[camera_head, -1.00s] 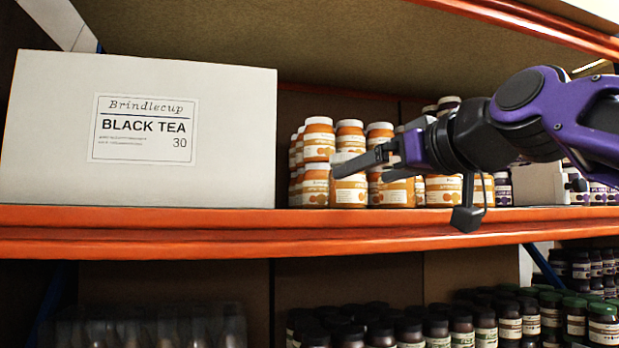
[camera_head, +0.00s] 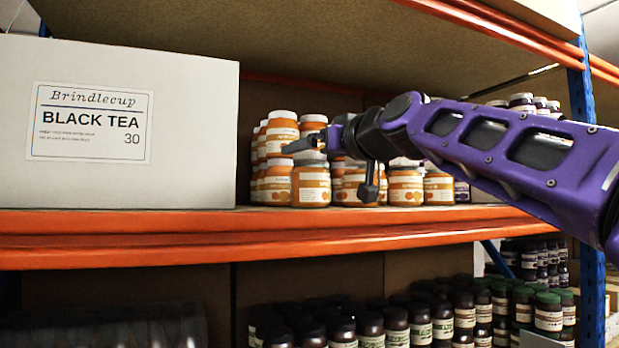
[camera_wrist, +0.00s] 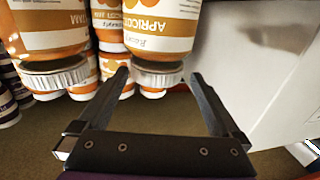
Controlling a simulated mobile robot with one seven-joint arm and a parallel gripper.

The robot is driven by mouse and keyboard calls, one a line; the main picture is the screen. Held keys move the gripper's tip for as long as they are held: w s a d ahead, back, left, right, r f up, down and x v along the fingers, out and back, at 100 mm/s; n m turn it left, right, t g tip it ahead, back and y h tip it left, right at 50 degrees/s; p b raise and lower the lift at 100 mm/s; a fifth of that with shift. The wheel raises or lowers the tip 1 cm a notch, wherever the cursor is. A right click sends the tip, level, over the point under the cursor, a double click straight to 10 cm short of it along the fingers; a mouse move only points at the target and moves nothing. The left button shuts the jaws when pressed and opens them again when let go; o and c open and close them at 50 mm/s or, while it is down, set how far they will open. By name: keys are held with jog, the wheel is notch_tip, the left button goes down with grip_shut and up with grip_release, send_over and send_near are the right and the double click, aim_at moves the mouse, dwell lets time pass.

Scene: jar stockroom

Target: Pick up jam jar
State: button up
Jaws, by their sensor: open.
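Several apricot jam jars with orange labels and pale lids stand grouped and partly stacked on the shelf. A front jam jar (camera_head: 311,185) sits below my gripper (camera_head: 303,143) in the head view. In the wrist view, where things appear upside down, a jam jar (camera_wrist: 160,28) labelled "APRICOT" shows with its white lid beyond my open gripper (camera_wrist: 159,76). The fingers lie to either side of that lid in the picture, with nothing held. Contact cannot be told. My arm hides part of the jar group in the head view.
A large white Black Tea box (camera_head: 190,130) stands left of the jars; its side (camera_wrist: 250,65) is close to one finger in the wrist view. Another jam jar (camera_wrist: 48,25) is beside the central one. The orange shelf edge (camera_head: 130,238) runs below, with dark jars (camera_head: 397,330) underneath.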

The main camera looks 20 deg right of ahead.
jog(key=shift+w+a+f+p, duration=0.15)
jog(key=shift+w+p, duration=0.25)
jog(key=shift+w, duration=0.95)
jog(key=shift+w+a+f+p, duration=0.1)
jog(key=shift+w+f+p, duration=0.2)
jog(key=shift+w, duration=1)
jog(key=shift+r, duration=0.1)
jog(key=shift+d, duration=0.1)
grip_shut()
